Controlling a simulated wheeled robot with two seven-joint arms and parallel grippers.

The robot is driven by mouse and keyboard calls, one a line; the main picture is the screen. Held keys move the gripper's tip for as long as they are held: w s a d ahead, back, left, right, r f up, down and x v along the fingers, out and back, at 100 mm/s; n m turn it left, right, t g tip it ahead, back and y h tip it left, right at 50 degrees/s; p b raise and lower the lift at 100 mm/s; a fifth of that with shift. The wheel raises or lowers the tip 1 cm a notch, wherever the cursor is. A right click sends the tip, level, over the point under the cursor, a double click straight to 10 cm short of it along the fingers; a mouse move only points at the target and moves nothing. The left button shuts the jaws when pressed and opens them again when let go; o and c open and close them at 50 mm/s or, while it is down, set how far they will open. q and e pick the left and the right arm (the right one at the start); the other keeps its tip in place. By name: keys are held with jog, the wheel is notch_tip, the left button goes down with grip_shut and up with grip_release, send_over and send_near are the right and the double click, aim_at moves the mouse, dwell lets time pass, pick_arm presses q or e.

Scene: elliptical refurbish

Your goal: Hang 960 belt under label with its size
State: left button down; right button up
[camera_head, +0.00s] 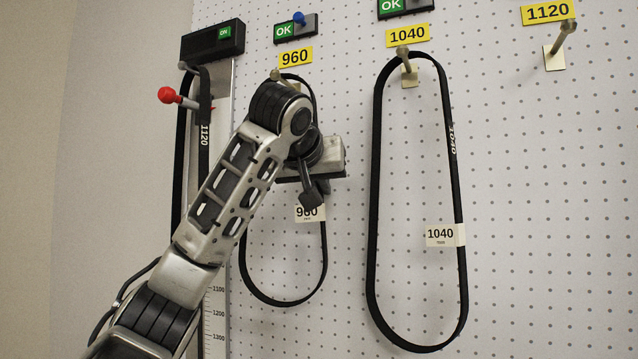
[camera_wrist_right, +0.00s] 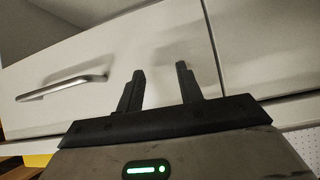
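The black 960 belt (camera_head: 325,250) hangs as a long loop on the pegboard, with its top by the peg under the yellow 960 label (camera_head: 295,57). My left arm hides part of the belt's upper left side and much of the peg. A white 960 tag (camera_head: 309,213) is on the belt's right side. My left gripper (camera_head: 314,190) is in front of the belt's right side, just above the tag; whether its fingers grip the belt is hidden. My right gripper (camera_wrist_right: 160,88) is open and empty in the right wrist view.
The 1040 belt (camera_head: 375,190) hangs on its peg under the 1040 label (camera_head: 407,35). The peg (camera_head: 556,50) under the 1120 label (camera_head: 548,11) is bare. The 1120 belt (camera_head: 180,140) hangs at the measuring gauge beside a red knob (camera_head: 167,95). White cabinet fronts (camera_wrist_right: 110,60) face my right gripper.

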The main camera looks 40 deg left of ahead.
pick_arm(q)
jog(key=shift+w+f, duration=0.1)
jog(key=shift+f, duration=0.1)
jog(key=c, duration=1.9)
grip_release()
jog(key=o, duration=0.4)
jog(key=shift+a, duration=0.2)
jog(key=shift+c, duration=0.2)
jog(key=shift+d, duration=0.2)
